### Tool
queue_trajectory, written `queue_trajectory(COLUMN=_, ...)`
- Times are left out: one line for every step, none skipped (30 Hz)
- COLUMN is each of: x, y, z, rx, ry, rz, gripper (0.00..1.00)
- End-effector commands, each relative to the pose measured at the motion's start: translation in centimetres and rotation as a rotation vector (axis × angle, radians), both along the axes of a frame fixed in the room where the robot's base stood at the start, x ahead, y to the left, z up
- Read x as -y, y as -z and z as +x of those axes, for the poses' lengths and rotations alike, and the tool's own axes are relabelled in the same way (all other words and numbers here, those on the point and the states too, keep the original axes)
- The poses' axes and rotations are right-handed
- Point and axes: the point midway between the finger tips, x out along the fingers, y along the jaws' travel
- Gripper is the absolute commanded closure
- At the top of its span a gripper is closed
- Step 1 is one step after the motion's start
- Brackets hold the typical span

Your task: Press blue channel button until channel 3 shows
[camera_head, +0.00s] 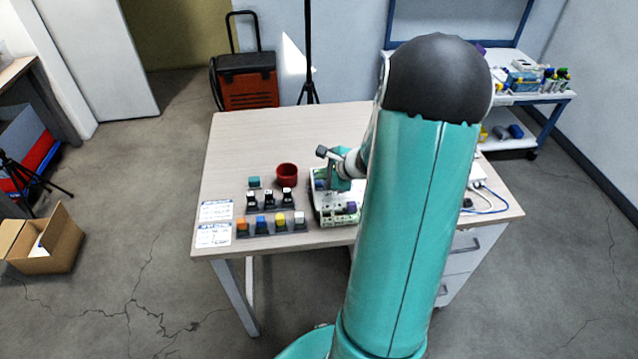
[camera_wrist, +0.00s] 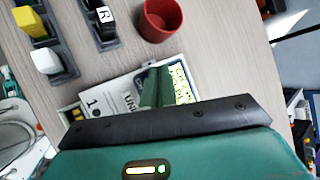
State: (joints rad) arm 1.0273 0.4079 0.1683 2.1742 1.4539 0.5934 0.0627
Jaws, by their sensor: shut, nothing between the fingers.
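A pale instrument box (camera_head: 325,213) stands on the table, partly hidden behind my arm. My gripper (camera_head: 331,184) is shut and empty, pointing down over the box; whether it touches the box is unclear. In the wrist view, my gripper (camera_wrist: 154,72) covers much of the box's top. A yellow-green display (camera_wrist: 182,86) with dark text shows beside the fingers, but its channel number is not readable. A white label (camera_wrist: 112,100) with a "1" and cut-off lettering lies left of the fingers. The blue channel button cannot be made out in either view.
A red cup (camera_head: 287,173) stands left of the box. Racks with coloured blocks (camera_head: 270,224) and lettered blocks (camera_head: 268,199) sit near the table's front left. Printed cards (camera_head: 214,222) lie at the left edge. The table's back left (camera_head: 250,135) is clear.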

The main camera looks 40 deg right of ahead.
Motion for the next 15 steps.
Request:
queue_trajectory(x=-0.01, y=0.05, z=0.0, rx=0.0, ry=0.0, rz=0.0, gripper=1.0)
queue_trajectory(x=-0.01, y=0.11, z=0.0, rx=0.0, ry=0.0, rz=0.0, gripper=1.0)
queue_trajectory(x=-0.02, y=0.21, z=0.01, rx=0.0, ry=0.0, rz=0.0, gripper=1.0)
queue_trajectory(x=-0.02, y=0.31, z=0.0, rx=-0.001, ry=-0.001, rz=0.0, gripper=1.0)
queue_trajectory(x=-0.02, y=0.42, z=0.01, rx=-0.001, ry=-0.001, rz=0.0, gripper=1.0)
queue_trajectory(x=-0.03, y=0.56, z=0.01, rx=-0.001, ry=-0.001, rz=0.0, gripper=1.0)
queue_trajectory(x=-0.02, y=0.67, z=0.0, rx=-0.001, ry=0.0, rz=0.001, gripper=1.0)
queue_trajectory(x=-0.03, y=0.75, z=0.0, rx=-0.001, ry=-0.001, rz=0.0, gripper=1.0)
queue_trajectory(x=-0.02, y=0.83, z=0.0, rx=-0.001, ry=-0.001, rz=0.0, gripper=1.0)
queue_trajectory(x=-0.01, y=0.85, z=0.0, rx=0.0, ry=0.0, rz=0.0, gripper=1.0)
queue_trajectory(x=-0.01, y=0.86, z=0.0, rx=0.0, ry=0.0, rz=0.0, gripper=1.0)
queue_trajectory(x=0.0, y=0.85, z=0.01, rx=0.0, ry=0.0, rz=0.0, gripper=1.0)
queue_trajectory(x=0.0, y=0.85, z=0.0, rx=0.0, ry=0.0, rz=0.0, gripper=1.0)
queue_trajectory(x=0.0, y=0.85, z=0.0, rx=0.0, ry=0.0, rz=0.0, gripper=1.0)
queue_trajectory(x=0.0, y=0.85, z=0.0, rx=0.0, ry=0.0, rz=0.0, gripper=1.0)
